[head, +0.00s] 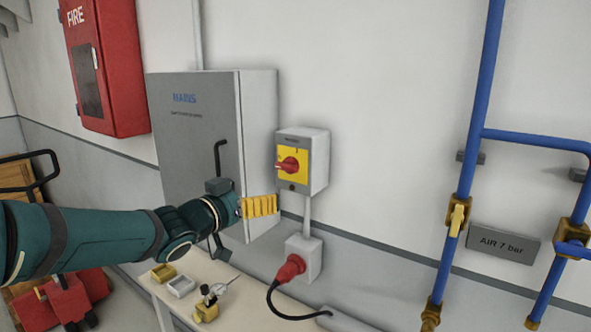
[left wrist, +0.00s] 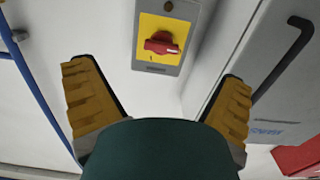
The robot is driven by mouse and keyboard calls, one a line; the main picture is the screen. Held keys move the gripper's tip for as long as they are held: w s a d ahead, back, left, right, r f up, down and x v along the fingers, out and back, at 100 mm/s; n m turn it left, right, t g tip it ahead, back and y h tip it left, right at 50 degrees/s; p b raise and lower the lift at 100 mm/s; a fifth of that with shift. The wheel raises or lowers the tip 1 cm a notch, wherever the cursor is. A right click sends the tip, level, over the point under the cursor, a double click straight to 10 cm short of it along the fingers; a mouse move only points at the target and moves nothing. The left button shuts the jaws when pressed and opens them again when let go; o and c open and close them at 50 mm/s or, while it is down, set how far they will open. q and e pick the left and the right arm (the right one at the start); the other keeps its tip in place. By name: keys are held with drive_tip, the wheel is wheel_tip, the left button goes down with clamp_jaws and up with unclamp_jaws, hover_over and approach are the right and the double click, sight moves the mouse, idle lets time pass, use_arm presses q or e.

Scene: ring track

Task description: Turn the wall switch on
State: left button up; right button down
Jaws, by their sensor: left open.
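The wall switch (head: 301,160) is a grey box on the wall with a yellow plate and a red rotary knob (head: 289,165). In the left wrist view the knob (left wrist: 162,43) sits on the yellow plate, beyond my fingertips and between them, with its grip lying roughly sideways. My left gripper (head: 273,204) is below and left of the switch in the head view, with its yellow fingers pointing right. In the left wrist view its fingers (left wrist: 158,72) are wide apart with nothing between them. The fingers appear apart from the knob. My right gripper is not in view.
A grey cabinet (head: 195,135) with a black handle stands left of the switch, close to my left arm. A red plug sits in a socket (head: 304,257) below. A bench (head: 262,311) holds small items. Blue air pipes (head: 480,150) run at the right. Bare wall lies between.

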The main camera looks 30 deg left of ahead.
sight(285, 169)
use_arm(q)
drive_tip(key=w, duration=0.4)
drive_tip(key=w+r, duration=0.1)
drive_tip(key=w, duration=0.3)
drive_tip(key=w+r, duration=0.1)
drive_tip(key=w, duration=0.3)
drive_tip(key=shift+w+d+b, duration=0.2)
drive_tip(key=shift+w+b, duration=0.15)
drive_tip(key=c, duration=1.2)
